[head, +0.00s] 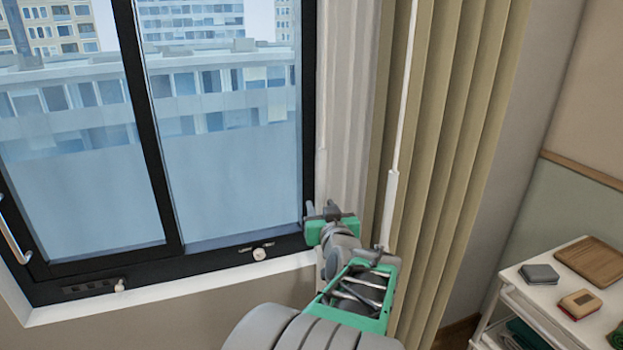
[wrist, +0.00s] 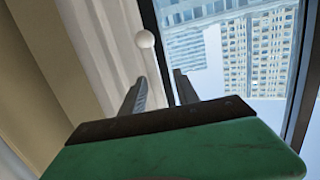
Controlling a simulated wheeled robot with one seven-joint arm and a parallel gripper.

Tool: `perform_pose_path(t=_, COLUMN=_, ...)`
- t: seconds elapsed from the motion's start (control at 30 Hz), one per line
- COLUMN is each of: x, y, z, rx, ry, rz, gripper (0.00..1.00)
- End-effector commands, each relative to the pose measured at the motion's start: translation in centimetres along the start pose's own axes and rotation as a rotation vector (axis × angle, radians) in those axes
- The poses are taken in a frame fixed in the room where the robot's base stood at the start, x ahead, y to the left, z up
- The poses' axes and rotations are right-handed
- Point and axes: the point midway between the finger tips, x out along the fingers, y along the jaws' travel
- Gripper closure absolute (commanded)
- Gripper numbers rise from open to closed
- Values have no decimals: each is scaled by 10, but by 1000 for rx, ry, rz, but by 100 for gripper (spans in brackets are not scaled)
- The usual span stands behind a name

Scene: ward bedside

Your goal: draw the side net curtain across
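The side net curtain (head: 347,95) is pale and pleated, gathered in a narrow bunch at the window's right edge. A thin white wand (head: 321,170) hangs along its window-side edge, near my gripper. In the wrist view a white ball (wrist: 145,39) at the end of a pale rod sits just beyond the left fingertip. My gripper (head: 322,207) is at the lower end of the net curtain's window side. In the wrist view its two fingers (wrist: 158,78) are apart with nothing between them.
Tan heavy curtains (head: 450,130) hang right of the net curtain, with a white wand (head: 390,200) in front. The black-framed window (head: 308,100) has a latch (head: 260,254) and a sill (head: 170,292). A white trolley (head: 535,290) with small items stands at lower right.

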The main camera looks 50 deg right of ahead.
Motion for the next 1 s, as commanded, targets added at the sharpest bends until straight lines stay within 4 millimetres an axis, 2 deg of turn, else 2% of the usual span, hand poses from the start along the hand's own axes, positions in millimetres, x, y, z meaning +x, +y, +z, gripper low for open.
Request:
perform_pose_path(t=0.03, x=1, y=9, z=-54, rx=-26, ry=138, rz=32, gripper=59)
perform_pose_path(t=0.3, x=55, y=2, z=-50, rx=-20, ry=118, rz=21, gripper=59)
perform_pose_path(t=0.43, x=72, y=4, z=-50, rx=-19, ry=118, rz=24, gripper=59)
perform_pose_path(t=0.77, x=78, y=5, z=-47, rx=-18, ry=117, rz=27, gripper=60)
perform_pose_path(t=1.0, x=78, y=6, z=-47, rx=-17, ry=116, rz=27, gripper=80)
